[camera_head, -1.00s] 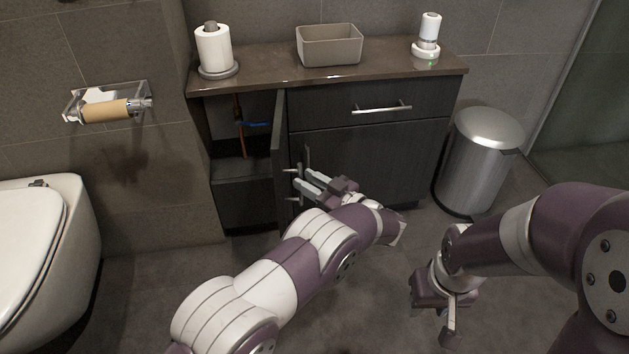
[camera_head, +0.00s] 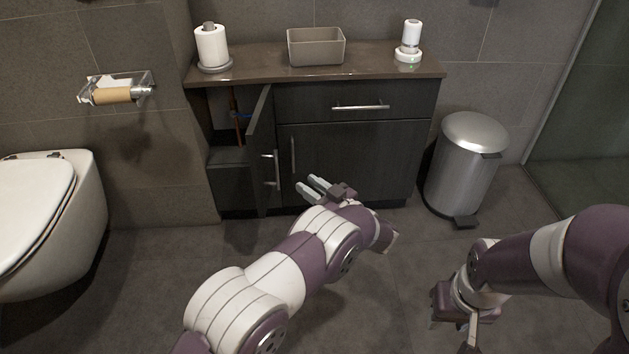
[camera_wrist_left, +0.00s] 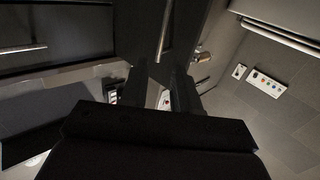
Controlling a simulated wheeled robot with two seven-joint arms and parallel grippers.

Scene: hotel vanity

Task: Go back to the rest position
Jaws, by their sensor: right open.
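My left gripper (camera_head: 313,187) is in front of the vanity's lower right door, open and empty, apart from the handles. Its two dark fingers (camera_wrist_left: 160,82) stand apart in the left wrist view with nothing between them. My right gripper (camera_head: 453,325) hangs low at the bottom right over the floor, open and empty, partly hidden by its own wrist. The left cabinet door (camera_head: 261,150) stands partly open, with its metal handle on the outer face.
On the vanity top (camera_head: 260,66) stand a paper roll (camera_head: 211,46), a grey bin (camera_head: 316,47) and a white dispenser (camera_head: 410,42). A toilet (camera_head: 55,230) is at left, a steel trash can (camera_head: 464,170) at right. Floor in front of the vanity is clear.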

